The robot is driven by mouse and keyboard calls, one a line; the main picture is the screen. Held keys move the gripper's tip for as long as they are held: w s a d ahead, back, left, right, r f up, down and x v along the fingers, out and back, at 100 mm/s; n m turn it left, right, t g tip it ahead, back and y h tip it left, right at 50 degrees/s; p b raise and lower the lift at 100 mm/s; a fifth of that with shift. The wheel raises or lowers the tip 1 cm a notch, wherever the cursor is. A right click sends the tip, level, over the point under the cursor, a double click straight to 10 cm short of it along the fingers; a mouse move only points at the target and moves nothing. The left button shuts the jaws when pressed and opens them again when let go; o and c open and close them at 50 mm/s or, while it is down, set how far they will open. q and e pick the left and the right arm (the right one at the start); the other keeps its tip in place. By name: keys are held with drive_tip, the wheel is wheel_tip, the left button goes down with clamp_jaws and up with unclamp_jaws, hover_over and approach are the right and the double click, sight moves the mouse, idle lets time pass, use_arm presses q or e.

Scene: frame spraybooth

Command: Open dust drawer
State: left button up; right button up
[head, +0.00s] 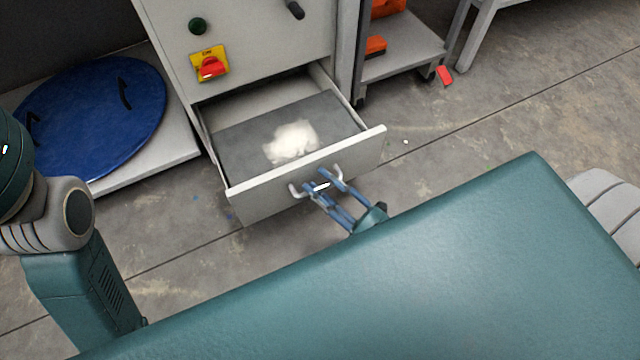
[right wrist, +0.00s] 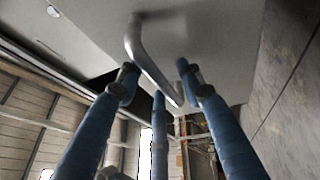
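The dust drawer (head: 300,175) stands pulled well out of the grey cabinet, with a pile of white dust (head: 292,142) on its dark floor. Its curved metal handle (head: 296,190) is on the front panel and also shows close up in the right wrist view (right wrist: 152,62). The fingers fill the lower part of the right wrist view (right wrist: 158,85). My left gripper is out of view; only part of my left arm shows.
The grey cabinet (head: 250,25) carries a red and yellow switch (head: 210,65) and a green knob (head: 197,26). A blue round lid (head: 95,115) lies on a low platform at left. A cart (head: 405,50) with orange items stands at right. Concrete floor lies around the drawer.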

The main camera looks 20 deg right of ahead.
drive_tip(key=shift+s, duration=0.1)
drive_tip(key=v, duration=1.2)
